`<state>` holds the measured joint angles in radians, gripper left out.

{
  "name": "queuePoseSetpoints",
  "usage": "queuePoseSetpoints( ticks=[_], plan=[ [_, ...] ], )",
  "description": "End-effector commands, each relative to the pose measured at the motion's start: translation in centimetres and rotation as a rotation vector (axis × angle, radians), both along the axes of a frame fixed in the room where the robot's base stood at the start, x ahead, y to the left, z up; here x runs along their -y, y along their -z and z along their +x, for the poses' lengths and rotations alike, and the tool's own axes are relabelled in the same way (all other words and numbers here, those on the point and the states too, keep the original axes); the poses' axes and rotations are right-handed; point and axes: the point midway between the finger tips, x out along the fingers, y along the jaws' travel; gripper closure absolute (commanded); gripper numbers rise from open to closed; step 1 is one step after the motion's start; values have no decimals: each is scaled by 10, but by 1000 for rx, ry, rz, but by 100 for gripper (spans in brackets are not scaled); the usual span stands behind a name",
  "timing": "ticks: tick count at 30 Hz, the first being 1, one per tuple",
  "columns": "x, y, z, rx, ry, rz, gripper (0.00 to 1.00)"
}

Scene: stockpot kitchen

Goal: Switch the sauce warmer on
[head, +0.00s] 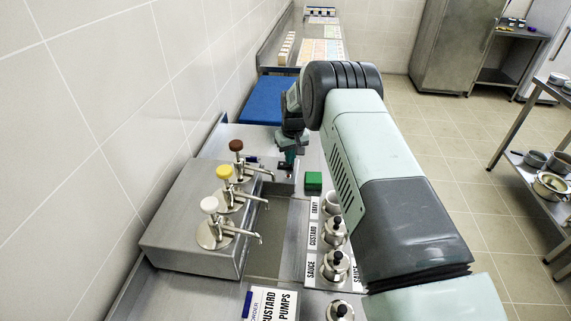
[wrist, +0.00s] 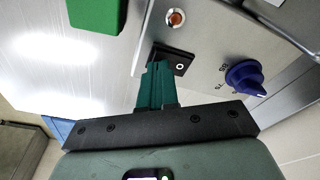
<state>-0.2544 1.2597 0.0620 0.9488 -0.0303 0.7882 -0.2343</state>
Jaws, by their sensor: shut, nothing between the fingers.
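The sauce warmer (head: 190,238) is a steel box against the left wall, with white-, yellow- and brown-topped pumps. In the wrist view its end panel (wrist: 212,45) carries a black rocker switch (wrist: 181,66) marked with a white circle, a round red-orange lamp (wrist: 176,18) and a blue knob (wrist: 244,77). I cannot tell whether the lamp is lit. My gripper (wrist: 156,70) is shut and empty, its teal fingertips at the switch and covering part of it. Contact is not clear. In the head view my gripper (head: 289,158) is at the warmer's far end.
A green block (head: 313,180) sits on the counter right of the warmer and also shows in the wrist view (wrist: 95,12). Several lidded steel pots (head: 335,266) stand along labels at the right. A custard pumps sign (head: 270,303) is in front. A blue board (head: 262,100) lies behind.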

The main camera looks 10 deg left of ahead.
Motion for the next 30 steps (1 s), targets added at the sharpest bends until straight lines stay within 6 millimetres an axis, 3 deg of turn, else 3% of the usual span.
queuePoseSetpoints(
  ticks=[16,30],
  plan=[
    [0,6,0,1,0,0,100],
    [0,-30,0,1,0,0,100]
  ],
)
